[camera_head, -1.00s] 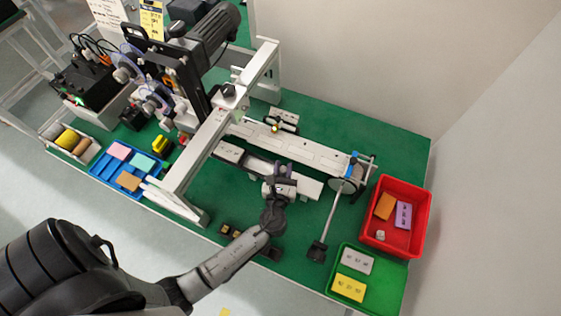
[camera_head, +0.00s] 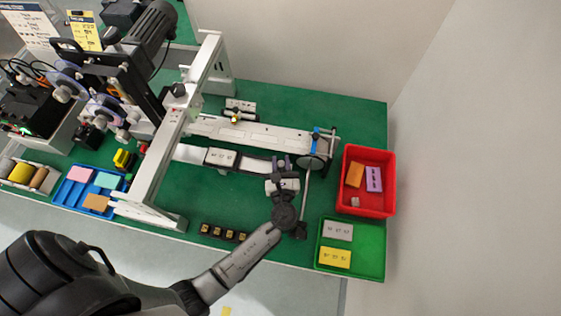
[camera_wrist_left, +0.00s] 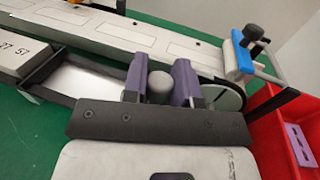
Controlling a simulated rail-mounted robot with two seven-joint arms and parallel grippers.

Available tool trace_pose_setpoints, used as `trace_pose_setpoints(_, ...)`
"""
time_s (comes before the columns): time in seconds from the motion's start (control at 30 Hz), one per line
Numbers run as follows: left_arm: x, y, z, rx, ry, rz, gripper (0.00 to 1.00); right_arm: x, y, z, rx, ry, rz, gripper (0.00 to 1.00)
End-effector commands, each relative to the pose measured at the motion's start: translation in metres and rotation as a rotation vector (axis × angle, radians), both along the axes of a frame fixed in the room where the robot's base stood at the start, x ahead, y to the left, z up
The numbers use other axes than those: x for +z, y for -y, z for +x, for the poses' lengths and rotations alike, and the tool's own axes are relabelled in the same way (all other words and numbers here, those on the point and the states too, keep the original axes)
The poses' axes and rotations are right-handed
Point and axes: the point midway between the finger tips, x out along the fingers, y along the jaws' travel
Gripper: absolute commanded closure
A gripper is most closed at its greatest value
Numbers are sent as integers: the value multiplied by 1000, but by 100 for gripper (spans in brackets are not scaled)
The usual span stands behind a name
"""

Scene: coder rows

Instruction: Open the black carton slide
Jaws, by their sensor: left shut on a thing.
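The black carton slide (camera_wrist_left: 44,68) runs along the near side of the long white conveyor. A pale carton (camera_head: 222,158) with printed marks sits in it, also seen at the left edge of the left wrist view (camera_wrist_left: 18,57). A round grey knob (camera_wrist_left: 160,88) stands at the slide's right part. My left gripper (camera_head: 281,162) is shut on this knob, with a purple finger on either side of it in the left wrist view (camera_wrist_left: 160,82). The gripper is near the conveyor's right end. My right gripper is not in view.
A conveyor (camera_head: 262,135) ends at a wheel close to my gripper. A red bin (camera_head: 347,204) and a green tray (camera_head: 352,272) stand to the right. A white gantry frame (camera_head: 150,180) stands left.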

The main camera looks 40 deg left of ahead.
Motion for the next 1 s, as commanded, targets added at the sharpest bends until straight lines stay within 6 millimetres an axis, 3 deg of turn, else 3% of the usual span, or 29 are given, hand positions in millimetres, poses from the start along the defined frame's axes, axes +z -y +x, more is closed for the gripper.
trace_pose_setpoints(0.07, -1, 0, 0, 0, -2, -1, 100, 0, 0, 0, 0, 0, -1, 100)
trace_pose_setpoints(0.1, -1, 0, 0, 0, -2, -1, 72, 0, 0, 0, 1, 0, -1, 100)
trace_pose_setpoints(0.37, -1, 0, 0, 1, -1, -1, 48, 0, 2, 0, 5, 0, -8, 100)
trace_pose_setpoints(0.73, 0, 6, -8, 0, -3, -1, 48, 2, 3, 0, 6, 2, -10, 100)
trace_pose_setpoints(1.0, 0, 37, -47, -1, -4, -1, 48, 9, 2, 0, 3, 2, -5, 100)
